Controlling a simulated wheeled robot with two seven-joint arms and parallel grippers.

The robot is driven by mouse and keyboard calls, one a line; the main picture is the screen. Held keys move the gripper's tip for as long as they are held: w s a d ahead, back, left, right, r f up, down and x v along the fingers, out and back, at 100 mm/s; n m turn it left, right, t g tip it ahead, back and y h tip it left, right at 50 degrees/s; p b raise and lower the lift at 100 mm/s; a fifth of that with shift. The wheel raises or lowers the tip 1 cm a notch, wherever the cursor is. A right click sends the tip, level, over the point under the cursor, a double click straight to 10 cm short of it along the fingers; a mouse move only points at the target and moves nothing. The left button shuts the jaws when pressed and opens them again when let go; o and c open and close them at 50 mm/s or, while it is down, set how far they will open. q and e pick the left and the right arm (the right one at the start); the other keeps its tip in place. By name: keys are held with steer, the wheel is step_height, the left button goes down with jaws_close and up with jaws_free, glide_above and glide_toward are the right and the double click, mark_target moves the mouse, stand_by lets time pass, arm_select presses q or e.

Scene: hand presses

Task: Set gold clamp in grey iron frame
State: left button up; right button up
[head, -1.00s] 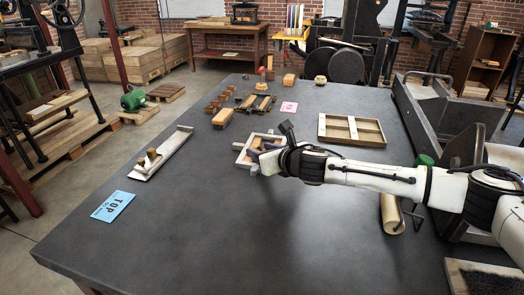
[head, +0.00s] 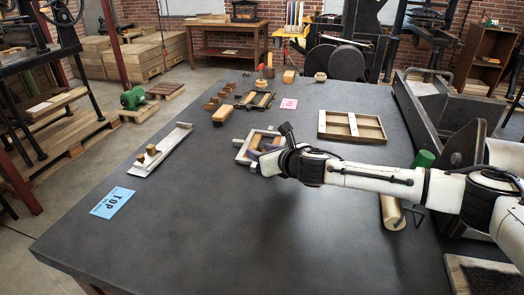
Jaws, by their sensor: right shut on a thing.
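The grey iron frame (head: 242,159) lies flat mid-table, left of my right arm. Its right side is partly hidden by my right gripper (head: 264,153), which reaches in from the right, low over the frame. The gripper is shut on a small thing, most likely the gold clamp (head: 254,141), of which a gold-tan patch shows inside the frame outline. I cannot tell whether it touches the frame or the table. A purple-blue patch also shows by the fingers. My left gripper is out of view.
A metal tray with brass pieces (head: 165,146) and a blue TOP card (head: 112,202) lie left. A wooden tray (head: 351,137) is behind my arm, and a dark frame (head: 255,100) with small blocks at the back. A grey press bed (head: 440,105) stands right.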

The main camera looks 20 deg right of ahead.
steer(key=shift+f, duration=0.3)
steer(key=o, duration=1.2)
steer(key=shift+f, duration=0.1)
step_height(320, 180, up, 2)
steer(key=p, duration=0.3)
steer(key=shift+r, duration=2.1)
